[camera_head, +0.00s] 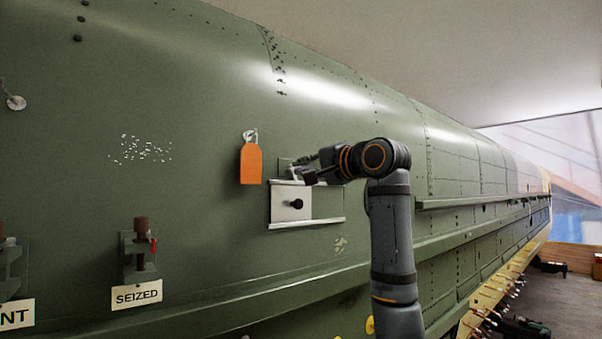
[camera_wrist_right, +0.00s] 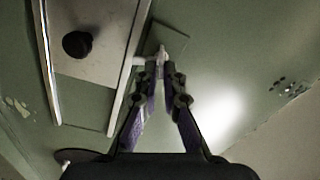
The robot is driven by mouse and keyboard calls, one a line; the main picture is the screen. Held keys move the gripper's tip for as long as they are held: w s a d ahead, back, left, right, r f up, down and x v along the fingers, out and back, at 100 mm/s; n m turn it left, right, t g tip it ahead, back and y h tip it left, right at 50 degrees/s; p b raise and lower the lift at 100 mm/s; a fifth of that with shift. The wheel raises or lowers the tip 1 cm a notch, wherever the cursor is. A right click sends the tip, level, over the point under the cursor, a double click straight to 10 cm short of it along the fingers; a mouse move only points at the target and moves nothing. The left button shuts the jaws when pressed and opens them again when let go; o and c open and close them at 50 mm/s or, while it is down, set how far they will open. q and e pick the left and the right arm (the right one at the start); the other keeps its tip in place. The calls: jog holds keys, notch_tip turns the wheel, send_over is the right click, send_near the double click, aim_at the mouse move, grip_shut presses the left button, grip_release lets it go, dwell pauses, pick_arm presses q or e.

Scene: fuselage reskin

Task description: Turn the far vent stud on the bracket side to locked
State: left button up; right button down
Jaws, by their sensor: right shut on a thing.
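My right gripper (camera_head: 303,174) reaches the green fuselage skin just above a pale plate with a black knob. In the right wrist view its two fingers (camera_wrist_right: 162,72) close together on a small pale stud (camera_wrist_right: 162,56). The stud sits on a small square green plate (camera_wrist_right: 172,40) on the skin. The fingers cover part of the stud, and I cannot tell its locked or unlocked position. Another pale stud or ring (camera_head: 250,135) stands to the left, with an orange tag (camera_head: 251,165) hanging from it. My left gripper is not in view.
The pale plate (camera_head: 280,212) sits between two rails, with its black knob (camera_head: 296,204) sticking out. At lower left a bracket (camera_head: 139,254) carries a brown fitting above a "SEIZED" label (camera_head: 137,294). A long ledge (camera_head: 230,300) runs along the fuselage below.

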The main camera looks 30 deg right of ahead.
jog(key=shift+w+f+m+b, duration=0.1)
jog(key=shift+f+m+b, duration=0.45)
jog(key=shift+m, duration=0.45)
jog(key=shift+w+f+m+b, duration=0.1)
jog(key=shift+f+m+b, duration=0.4)
jog(key=shift+m, duration=0.5)
jog(key=c, duration=1.3)
grip_release()
jog(key=shift+s+d+r, duration=0.1)
jog(key=shift+s+d, duration=0.05)
jog(key=shift+c, duration=0.2)
jog(key=o, duration=0.5)
jog(key=shift+w+d, duration=0.2)
jog(key=shift+w, duration=0.2)
jog(key=shift+s+r, duration=0.1)
